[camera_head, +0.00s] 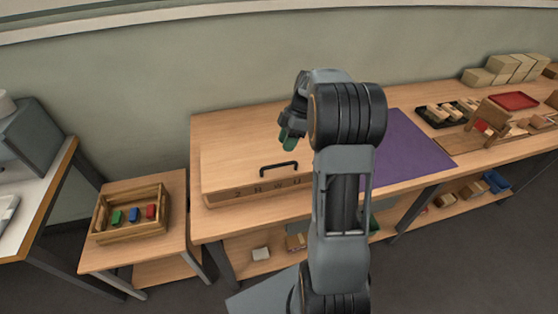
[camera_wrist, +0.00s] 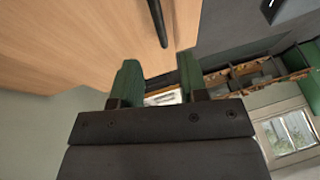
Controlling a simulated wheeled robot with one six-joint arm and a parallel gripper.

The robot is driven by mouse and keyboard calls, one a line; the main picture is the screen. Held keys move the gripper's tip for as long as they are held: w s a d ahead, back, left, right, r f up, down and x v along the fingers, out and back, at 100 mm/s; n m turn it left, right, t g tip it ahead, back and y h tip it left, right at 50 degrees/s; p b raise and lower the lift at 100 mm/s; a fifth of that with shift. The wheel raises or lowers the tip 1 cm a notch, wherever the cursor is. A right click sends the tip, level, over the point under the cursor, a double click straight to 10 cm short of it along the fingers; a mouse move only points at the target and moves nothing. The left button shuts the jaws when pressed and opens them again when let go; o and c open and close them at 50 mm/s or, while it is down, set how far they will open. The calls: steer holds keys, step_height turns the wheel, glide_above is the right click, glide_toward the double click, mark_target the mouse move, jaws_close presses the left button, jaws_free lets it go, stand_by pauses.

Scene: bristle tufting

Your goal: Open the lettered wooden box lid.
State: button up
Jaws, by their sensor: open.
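The lettered wooden box (camera_head: 225,197) stands at the left end of the long workbench, with dark letters along its front face. Its lid (camera_head: 235,162) lies flat and looks closed, and its pale wood also fills the upper left of the wrist view (camera_wrist: 80,40). A black bar handle (camera_head: 279,167) is on the lid near the front; it shows at the top of the wrist view (camera_wrist: 158,22). My gripper (camera_head: 289,140) has green fingertips and is open and empty. It appears above and behind the handle in the head view, apart from it. The wrist view shows both fingers (camera_wrist: 158,82).
A wooden crate (camera_head: 101,212) with coloured blocks stands on a lower table at left. A purple mat (camera_head: 410,140) lies right of the box, partly behind my arm. Trays, including a red one (camera_head: 515,101), and blocks crowd the bench's right end.

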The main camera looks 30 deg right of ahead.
mark_target(279, 160)
steer(key=x, duration=0.7)
steer(key=shift+a+f, duration=0.15)
steer(key=shift+f, duration=0.05)
jaws_close()
stand_by(0.4)
